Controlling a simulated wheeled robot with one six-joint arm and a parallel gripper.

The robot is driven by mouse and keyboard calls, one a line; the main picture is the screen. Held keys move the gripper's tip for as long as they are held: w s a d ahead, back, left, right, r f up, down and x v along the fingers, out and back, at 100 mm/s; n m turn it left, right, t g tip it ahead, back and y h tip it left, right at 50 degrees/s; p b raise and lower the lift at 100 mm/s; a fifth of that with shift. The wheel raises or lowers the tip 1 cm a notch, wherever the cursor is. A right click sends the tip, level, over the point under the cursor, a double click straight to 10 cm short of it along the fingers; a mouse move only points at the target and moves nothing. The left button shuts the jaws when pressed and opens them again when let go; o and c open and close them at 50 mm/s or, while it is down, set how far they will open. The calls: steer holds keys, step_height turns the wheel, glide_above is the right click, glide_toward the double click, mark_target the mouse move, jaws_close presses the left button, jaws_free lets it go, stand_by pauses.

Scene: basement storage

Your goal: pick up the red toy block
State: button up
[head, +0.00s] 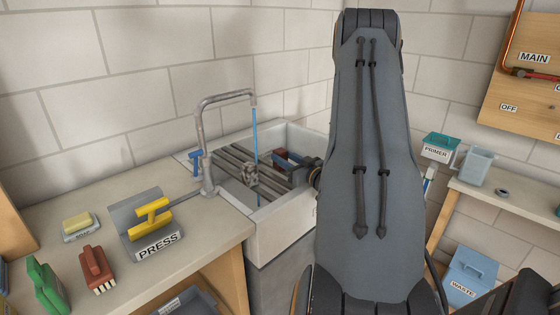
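My gripper (262,177) reaches left from the dark wrist over the sink (285,220). Its fingers blend with the grey bars there, so I cannot tell whether they are open or shut, or hold anything. A red brush-like thing with pale bristles (96,268) stands on the counter at the lower left.
A tap (204,140) with a blue stream rises at the sink's left. The counter (195,235) holds a yellow-handled PRESS (150,220), soap (80,224) and a green thing (46,285). A PRIMER box (439,150) and clear container (475,170) stand right; a WASTE bin (470,275) is below.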

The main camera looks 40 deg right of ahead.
steer(key=c, duration=0.5)
steer(key=shift+o, duration=0.2)
steer(key=shift+r, duration=0.1)
